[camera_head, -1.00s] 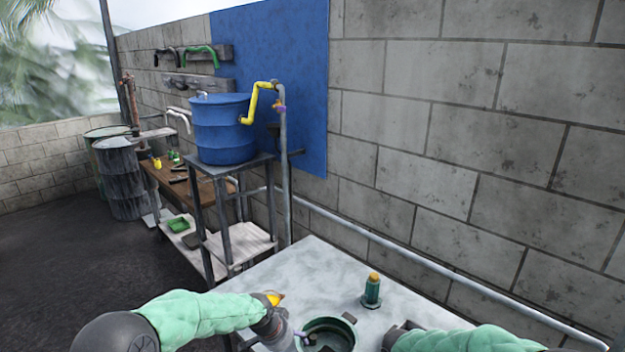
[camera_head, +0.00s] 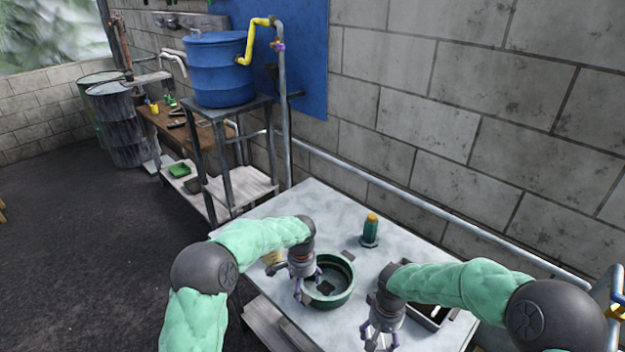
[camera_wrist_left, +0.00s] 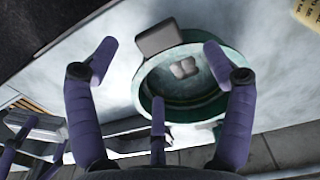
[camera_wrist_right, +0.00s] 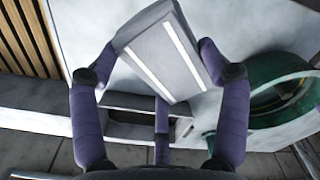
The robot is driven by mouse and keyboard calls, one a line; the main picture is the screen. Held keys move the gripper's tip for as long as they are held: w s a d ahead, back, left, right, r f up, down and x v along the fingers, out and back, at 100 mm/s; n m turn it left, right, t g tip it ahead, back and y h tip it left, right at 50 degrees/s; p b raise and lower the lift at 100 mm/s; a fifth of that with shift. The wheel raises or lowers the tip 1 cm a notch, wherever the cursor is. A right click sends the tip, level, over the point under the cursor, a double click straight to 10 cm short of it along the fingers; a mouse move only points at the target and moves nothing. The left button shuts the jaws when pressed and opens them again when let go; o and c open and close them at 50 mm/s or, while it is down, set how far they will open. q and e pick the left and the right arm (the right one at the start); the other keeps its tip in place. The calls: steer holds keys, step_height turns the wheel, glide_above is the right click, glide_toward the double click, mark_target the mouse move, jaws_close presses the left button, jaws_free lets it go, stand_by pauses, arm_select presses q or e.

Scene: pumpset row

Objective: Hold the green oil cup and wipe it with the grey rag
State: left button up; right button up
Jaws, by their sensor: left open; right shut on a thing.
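A green upright cup with an orange top (camera_head: 370,230), which looks like the oil cup, stands on the grey table behind the round green dish. My left gripper (camera_head: 307,288) is open and empty, over the left side of the dish (camera_head: 347,296). Its spread fingers also show in the left wrist view (camera_wrist_left: 160,60), beside the dish. My right gripper (camera_head: 381,340) is near the table's front edge, right of the dish. In the right wrist view it is shut on a flat grey piece with two white stripes (camera_wrist_right: 165,50), apparently the folded rag.
A dark open tray (camera_head: 437,312) lies partly behind my right arm. A yellow object (camera_head: 272,258) is beside my left wrist. A block wall and a pipe run behind the grey table (camera_head: 300,205). A blue barrel (camera_head: 217,70) stands on a stand at back left.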

mark_target(303, 296)
arm_select(q)
steer(key=shift+f, duration=3.55)
jaws_close()
steer(key=shift+s+f, duration=0.1)
